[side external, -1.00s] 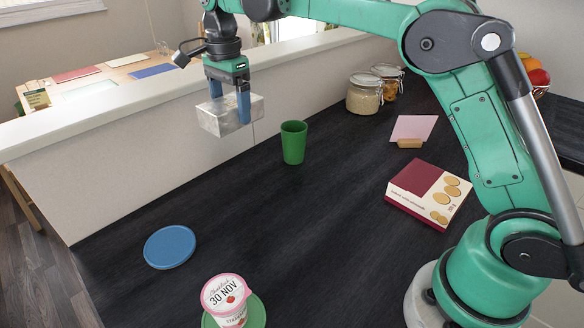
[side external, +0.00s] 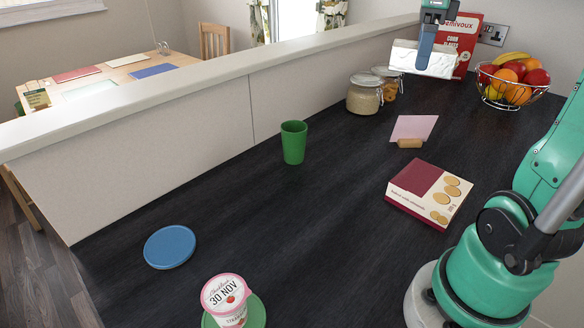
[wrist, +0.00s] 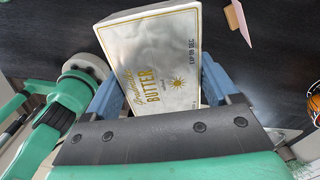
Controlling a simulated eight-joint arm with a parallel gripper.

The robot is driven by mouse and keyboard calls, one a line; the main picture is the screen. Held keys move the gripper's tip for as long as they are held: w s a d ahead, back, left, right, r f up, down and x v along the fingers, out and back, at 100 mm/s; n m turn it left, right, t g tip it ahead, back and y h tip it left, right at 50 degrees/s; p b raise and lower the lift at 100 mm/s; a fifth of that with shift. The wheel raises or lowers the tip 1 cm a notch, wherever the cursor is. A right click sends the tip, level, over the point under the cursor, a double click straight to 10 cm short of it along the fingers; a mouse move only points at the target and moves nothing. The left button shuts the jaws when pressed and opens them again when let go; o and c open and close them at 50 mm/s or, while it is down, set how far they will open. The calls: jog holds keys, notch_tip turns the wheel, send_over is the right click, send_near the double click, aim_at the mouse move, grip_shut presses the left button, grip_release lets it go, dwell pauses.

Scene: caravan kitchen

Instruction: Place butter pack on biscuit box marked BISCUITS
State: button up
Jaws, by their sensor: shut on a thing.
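The butter pack (side external: 405,58) is a silvery-white block in the upper right of the side external view. In the wrist view its label on the butter pack (wrist: 152,62) reads BUTTER. My gripper (side external: 425,48) is shut on it, with a blue finger on each side, and holds it above the counter. The biscuit box (side external: 415,182) is maroon and cream with biscuit pictures. It lies flat on the dark counter, below and nearer the camera than my gripper, with its top bare. Its small lettering is too small to read.
A red cereal box (side external: 462,35) stands behind the held pack. Glass jars (side external: 364,97), a pink card (side external: 414,126) in a holder and a fruit basket (side external: 513,82) are nearby. A green cup (side external: 293,143), blue lid (side external: 169,247) and yogurt pot (side external: 226,298) stand left; the counter's middle is clear.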

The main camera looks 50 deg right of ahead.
aim_at(432, 183)
jog(key=s+m, duration=0.4)
jog(key=s, duration=0.4)
jog(key=f, duration=2)
jog(key=shift+s+d+f, duration=0.1)
jog(key=shift+d+f, duration=0.15)
jog(key=shift+d, duration=0.15)
jog(key=shift+f, duration=0.1)
jog(key=o, duration=1.4)
jog(key=shift+c, duration=0.2)
